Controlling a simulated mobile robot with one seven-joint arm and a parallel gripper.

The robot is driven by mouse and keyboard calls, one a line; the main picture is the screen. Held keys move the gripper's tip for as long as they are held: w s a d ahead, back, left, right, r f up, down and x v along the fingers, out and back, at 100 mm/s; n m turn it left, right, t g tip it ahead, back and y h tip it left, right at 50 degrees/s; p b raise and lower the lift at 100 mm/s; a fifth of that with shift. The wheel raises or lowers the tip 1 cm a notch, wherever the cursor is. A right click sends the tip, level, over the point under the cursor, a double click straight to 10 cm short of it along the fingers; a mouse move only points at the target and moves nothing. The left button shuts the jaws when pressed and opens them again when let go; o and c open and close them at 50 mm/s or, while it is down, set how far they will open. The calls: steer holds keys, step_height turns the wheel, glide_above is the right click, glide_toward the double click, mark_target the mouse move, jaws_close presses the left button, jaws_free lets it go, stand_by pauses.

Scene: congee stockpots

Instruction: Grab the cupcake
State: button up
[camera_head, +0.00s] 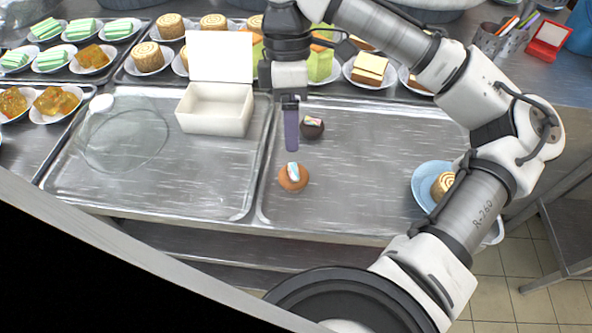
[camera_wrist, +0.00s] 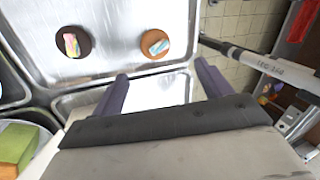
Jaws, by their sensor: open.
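A golden-brown cupcake (camera_head: 293,178) with a pale, colourful topping sits on the right metal tray (camera_head: 362,205); it also shows in the wrist view (camera_wrist: 155,44). A dark chocolate cupcake (camera_head: 313,129) with a striped topping sits behind it on the same tray and also shows in the wrist view (camera_wrist: 73,42). My gripper (camera_head: 291,146) is above the tray, near both cupcakes. In the wrist view my gripper (camera_wrist: 161,72) has its two purple fingers wide apart with nothing between them. Both cupcakes are beyond the fingertips there.
An open white box (camera_head: 215,108) and a clear round lid (camera_head: 122,138) are on the left tray (camera_head: 150,190). A blue bowl (camera_head: 424,187) with a rolled cake stands at the right under my arm. Plates of cakes line the back. The right tray's front is clear.

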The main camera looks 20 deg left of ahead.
steer(key=x, duration=0.5)
steer(key=shift+f, duration=0.15)
steer(key=shift+w+x, duration=0.15)
steer(key=shift+x, duration=1.2)
steer(key=shift+w+x, duration=0.2)
steer(key=shift+x, duration=1.15)
steer(key=shift+f, duration=0.15)
steer(key=shift+c, duration=0.3)
steer(key=c, duration=1)
